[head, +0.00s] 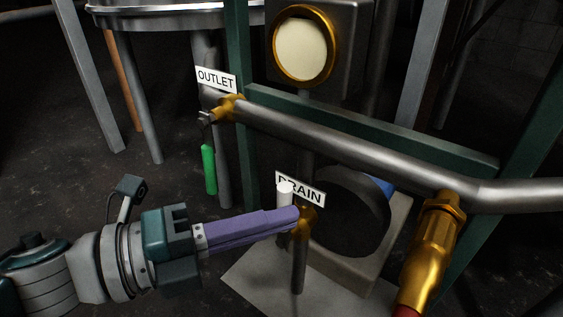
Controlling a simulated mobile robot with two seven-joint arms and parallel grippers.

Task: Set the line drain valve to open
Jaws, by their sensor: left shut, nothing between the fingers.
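The drain valve has a brass body (306,222) on a thin vertical pipe, below the white DRAIN label (312,193). A short white piece (285,189), which looks like its handle, stands upright just left of the label and overlaps it. My left gripper (294,217) reaches in from the left with its purple fingers shut and empty. Its tips are at the brass body, just below the white piece; I cannot tell whether they touch. The fingers hide part of the valve and the lower end of the white piece. My right gripper is not in view.
An OUTLET valve with a hanging green handle (208,170) is at upper left. A steel pipe (350,152) runs right to a brass fitting (436,235). Green frame posts, a round gauge (302,47) and a dark motor-like drum (345,212) crowd the area behind.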

